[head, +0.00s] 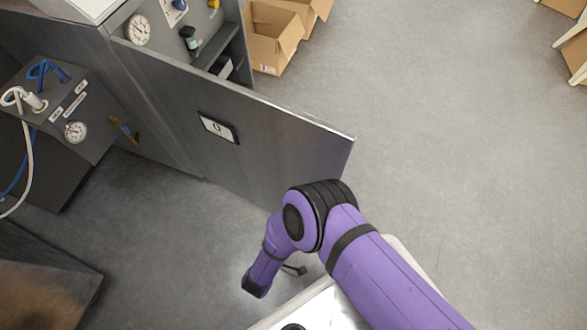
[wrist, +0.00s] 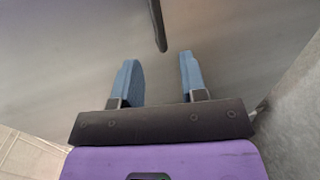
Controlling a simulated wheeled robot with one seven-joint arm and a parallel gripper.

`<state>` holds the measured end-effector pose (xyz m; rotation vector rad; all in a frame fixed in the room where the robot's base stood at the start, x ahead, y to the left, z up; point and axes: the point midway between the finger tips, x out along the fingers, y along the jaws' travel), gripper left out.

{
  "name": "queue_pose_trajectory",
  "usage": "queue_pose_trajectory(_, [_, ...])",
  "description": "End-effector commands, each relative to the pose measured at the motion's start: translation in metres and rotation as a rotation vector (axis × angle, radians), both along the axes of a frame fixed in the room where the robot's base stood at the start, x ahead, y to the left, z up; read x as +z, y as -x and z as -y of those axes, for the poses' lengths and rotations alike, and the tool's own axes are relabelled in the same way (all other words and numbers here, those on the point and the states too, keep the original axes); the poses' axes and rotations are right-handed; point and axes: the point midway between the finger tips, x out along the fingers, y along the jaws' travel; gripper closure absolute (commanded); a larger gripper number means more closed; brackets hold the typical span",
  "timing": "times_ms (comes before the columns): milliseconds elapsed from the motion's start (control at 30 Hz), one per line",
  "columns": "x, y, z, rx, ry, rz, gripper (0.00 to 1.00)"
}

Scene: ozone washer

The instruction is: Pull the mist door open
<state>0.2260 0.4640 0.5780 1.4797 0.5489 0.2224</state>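A grey door panel (head: 270,135), which I take to be the mist door, stands swung out from the grey cabinet (head: 75,45). A small label plate (head: 218,128) is on its face. Shelves show behind its top edge. In the wrist view a grey panel face (wrist: 70,45) fills much of the background. A dark bar (wrist: 157,25), apparently a handle, lies ahead of the gap between my fingers. My gripper (wrist: 158,62) is open, with blue fingertips apart and nothing visible between them. In the head view the fingers are mostly hidden by my purple arm.
Open cardboard boxes (head: 272,38) stand on the floor behind the door. A dark unit (head: 65,130) with a gauge and hoses is at the left. A brown-topped block (head: 40,285) is at lower left. The floor (head: 430,110) right of the door is clear.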

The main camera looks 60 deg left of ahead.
Motion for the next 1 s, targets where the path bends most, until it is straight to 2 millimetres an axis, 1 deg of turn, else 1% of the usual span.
queue_pose_trajectory(33, [0.001,0.006,0.003,0.001,-0.001,-0.001,0.61])
queue_pose_trajectory(100, [0.003,0.012,0.006,0.002,-0.001,-0.001,0.61])
queue_pose_trajectory(233, [0.004,0.017,0.009,0.0,-0.001,0.0,0.61])
queue_pose_trajectory(1000, [0.005,0.019,0.01,0.0,-0.001,0.0,0.61])
